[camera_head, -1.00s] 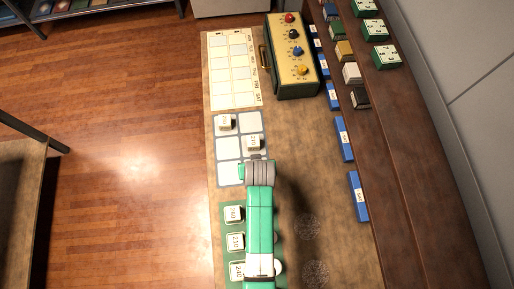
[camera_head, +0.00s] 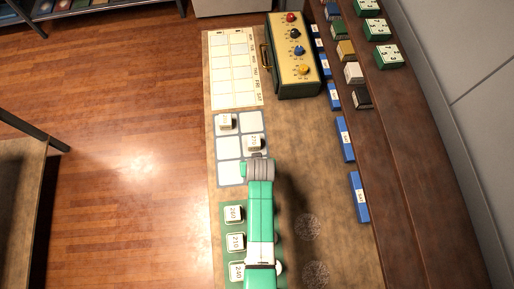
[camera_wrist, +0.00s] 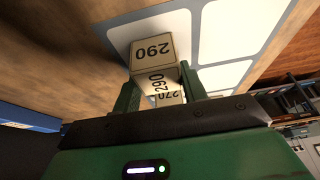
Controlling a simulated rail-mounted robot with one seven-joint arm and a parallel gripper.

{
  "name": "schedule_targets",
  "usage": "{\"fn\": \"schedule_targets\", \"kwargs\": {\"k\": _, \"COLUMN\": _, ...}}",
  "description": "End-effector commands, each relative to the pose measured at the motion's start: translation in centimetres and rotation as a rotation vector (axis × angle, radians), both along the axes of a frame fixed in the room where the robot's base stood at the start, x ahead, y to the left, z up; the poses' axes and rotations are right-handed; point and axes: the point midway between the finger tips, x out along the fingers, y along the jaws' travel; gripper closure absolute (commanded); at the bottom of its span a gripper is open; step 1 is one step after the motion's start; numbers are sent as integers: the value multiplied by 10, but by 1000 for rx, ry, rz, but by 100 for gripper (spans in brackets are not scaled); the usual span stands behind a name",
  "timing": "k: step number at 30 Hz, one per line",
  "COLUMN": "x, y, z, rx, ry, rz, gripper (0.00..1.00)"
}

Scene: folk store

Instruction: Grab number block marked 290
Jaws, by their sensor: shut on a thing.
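The number block marked 290 (camera_wrist: 153,51) is pale with dark digits on two visible faces. My gripper (camera_wrist: 160,88) is shut on it, with a green finger on each side, in the wrist view. A block marked 270 (camera_wrist: 168,97) shows partly just beyond it. In the head view my gripper (camera_head: 258,168) is over the lower right part of a white-celled grid board (camera_head: 229,172), and my arm hides the 290 block. The 270 block (camera_head: 255,143) sits in the grid's right column just above my gripper.
Another number block (camera_head: 226,121) sits in the grid's upper left cell. Several number blocks, one marked 210 (camera_head: 235,242), stand on a green tray (camera_head: 224,213) beside my arm. A knobbed box (camera_head: 296,58) stands at the back. Counter space to the right (camera_head: 313,180) is mostly clear.

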Motion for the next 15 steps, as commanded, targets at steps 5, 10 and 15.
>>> {"fn": "schedule_targets", "kwargs": {"k": 5, "x": 1, "y": 0, "z": 27, "rx": 0, "ry": -4, "rz": 0, "gripper": 80}}
{"fn": "schedule_targets", "kwargs": {"k": 10, "x": 1, "y": 0, "z": 68, "rx": -1, "ry": -3, "rz": 0, "gripper": 80}}
{"fn": "schedule_targets", "kwargs": {"k": 15, "x": 1, "y": 0, "z": 94, "rx": 0, "ry": -2, "rz": -1, "gripper": 80}}
